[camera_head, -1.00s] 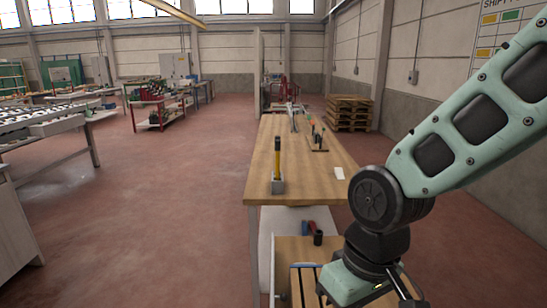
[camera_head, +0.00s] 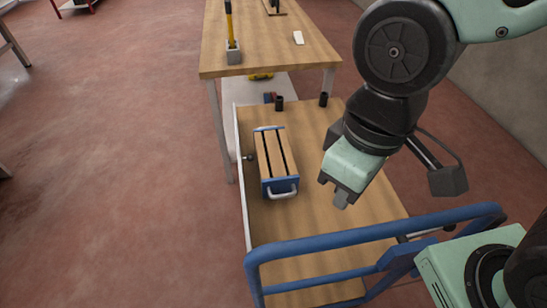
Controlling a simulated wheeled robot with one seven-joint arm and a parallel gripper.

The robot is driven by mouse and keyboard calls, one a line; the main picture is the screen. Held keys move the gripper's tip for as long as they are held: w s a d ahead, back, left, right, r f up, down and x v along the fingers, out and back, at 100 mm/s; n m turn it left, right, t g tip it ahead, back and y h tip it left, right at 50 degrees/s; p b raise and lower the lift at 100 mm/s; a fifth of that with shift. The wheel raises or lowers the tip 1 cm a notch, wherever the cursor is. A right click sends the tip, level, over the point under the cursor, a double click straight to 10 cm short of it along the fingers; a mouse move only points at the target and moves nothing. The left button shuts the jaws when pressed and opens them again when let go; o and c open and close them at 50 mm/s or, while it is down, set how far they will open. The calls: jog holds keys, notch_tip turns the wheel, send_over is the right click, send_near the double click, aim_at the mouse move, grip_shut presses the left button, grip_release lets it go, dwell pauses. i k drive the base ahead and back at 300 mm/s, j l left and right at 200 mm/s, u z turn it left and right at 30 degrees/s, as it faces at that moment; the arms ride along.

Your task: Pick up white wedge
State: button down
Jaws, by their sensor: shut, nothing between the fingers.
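A small white wedge (camera_head: 298,38) lies flat on the wooden workbench (camera_head: 270,55), near its right side and close to the front edge. My gripper (camera_head: 341,198) is shut and empty, pointing down above the lower wooden cart top. It is well in front of the workbench and apart from the wedge. Nothing hides the wedge.
On the workbench, a yellow-handled tool stands in a grey block (camera_head: 233,55). The cart top (camera_head: 330,235) carries a blue-ended slatted box (camera_head: 276,160) and dark cups (camera_head: 323,99). A blue rail (camera_head: 375,232) crosses the front.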

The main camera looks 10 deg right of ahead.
aim_at(297, 36)
jog(key=z, duration=0.5)
jog(key=l+z, duration=0.15)
jog(key=z, duration=0.85)
jog(key=l+z, duration=0.15)
jog(key=z, duration=0.35)
jog(key=i+l, duration=0.15)
jog(key=l, duration=0.25)
jog(key=i+l, duration=0.15)
jog(key=l, duration=0.25)
jog(key=i+l+z, duration=0.1)
jog(key=l, duration=0.3)
jog(key=i+l+z, duration=0.15)
jog(key=i, duration=0.2)
jog(key=i+l+z, duration=0.15)
jog(key=i, duration=0.25)
jog(key=i+u, duration=0.25)
jog(key=i+l+u, duration=0.25)
jog(key=i+j+u, duration=0.15)
jog(key=i+u, duration=0.15)
jog(key=u, duration=0.15)
jog(key=i+u, duration=0.6)
jog(key=u, duration=0.25)
jog(key=i+u, duration=0.3)
jog(key=i, duration=0.25)
jog(key=i+u, duration=0.25)
jog(key=i, duration=0.35)
